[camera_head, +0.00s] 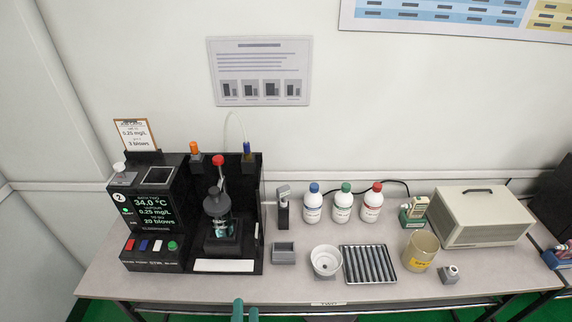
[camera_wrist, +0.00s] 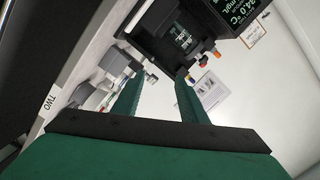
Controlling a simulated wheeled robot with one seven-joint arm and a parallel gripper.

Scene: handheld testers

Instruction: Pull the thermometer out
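A black instrument (camera_head: 160,205) with a lit screen reading 34.0 °C stands at the left of the bench. In its open bay is a dark-topped glass vessel (camera_head: 221,222) with teal contents. A thin red-capped stem (camera_head: 218,162) rises above the vessel. It looks like the thermometer, but I cannot be sure. Orange-capped (camera_head: 195,149) and blue-capped (camera_head: 247,150) pieces stand either side of it. My gripper (camera_head: 246,308) is at the bench's front edge, well apart from the instrument. The wrist view shows my gripper (camera_wrist: 160,74) with its green fingers apart and nothing between them.
Right of the instrument are a small grey box (camera_head: 284,253), a white bowl (camera_head: 326,261), a ridged rack (camera_head: 368,265) and a beige cup (camera_head: 421,250). Three capped bottles (camera_head: 342,208) stand behind. A beige case (camera_head: 482,217) is at right. The bay's front is open.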

